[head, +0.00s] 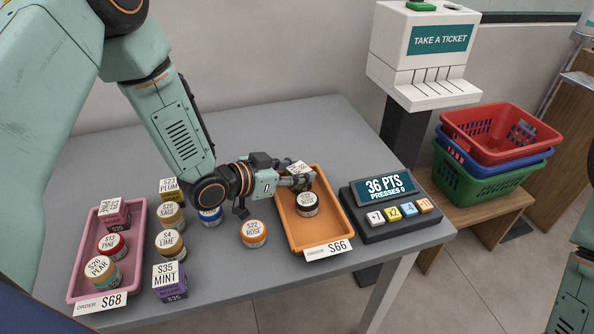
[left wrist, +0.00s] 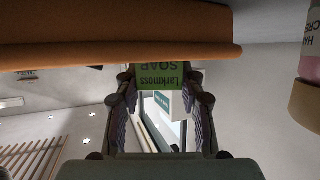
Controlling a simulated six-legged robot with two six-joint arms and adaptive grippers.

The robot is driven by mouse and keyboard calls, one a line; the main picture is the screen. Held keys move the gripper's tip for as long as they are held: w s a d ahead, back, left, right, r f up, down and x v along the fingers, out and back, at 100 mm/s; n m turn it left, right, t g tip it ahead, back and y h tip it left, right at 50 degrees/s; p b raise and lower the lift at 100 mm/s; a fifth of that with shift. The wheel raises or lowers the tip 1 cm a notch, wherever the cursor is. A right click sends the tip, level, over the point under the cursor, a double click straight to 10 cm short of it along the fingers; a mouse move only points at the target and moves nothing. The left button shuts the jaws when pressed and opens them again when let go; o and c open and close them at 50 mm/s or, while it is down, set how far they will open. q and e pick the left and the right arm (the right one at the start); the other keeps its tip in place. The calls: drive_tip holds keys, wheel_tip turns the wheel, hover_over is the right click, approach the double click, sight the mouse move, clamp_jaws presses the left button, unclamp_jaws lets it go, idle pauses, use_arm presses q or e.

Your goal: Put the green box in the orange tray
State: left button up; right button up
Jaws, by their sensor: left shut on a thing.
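In the left wrist view a green box (left wrist: 168,76) lettered "Larkmoss SOAP" sits between the fingertips of my left gripper (left wrist: 167,88), which is shut on it. In the head view my left gripper (head: 298,182) is over the left-middle part of the orange tray (head: 287,223). The gripper largely hides the held box there. An orange wall, apparently the tray (left wrist: 110,35), fills the top of the wrist view close to the box. Whether the box touches the tray floor I cannot tell. My right gripper is out of view.
A jar (head: 307,204) stands in the orange tray. The pink tray (head: 84,245) holds a box and jars. Between the trays are several jars, the S35 Mint box (head: 170,281) and the S72 Rose jar (head: 253,234). A points display (head: 390,186) stands right of the orange tray.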

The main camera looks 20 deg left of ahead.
use_arm(q)
drive_tip(key=shift+s+a+f, duration=0.1)
drive_tip(key=shift+s+f, duration=0.05)
drive_tip(key=o, duration=0.8)
drive_tip(key=shift+a, duration=0.1)
drive_tip(key=o, duration=0.4)
drive_tip(key=shift+d, duration=0.2)
drive_tip(key=shift+a, duration=0.15)
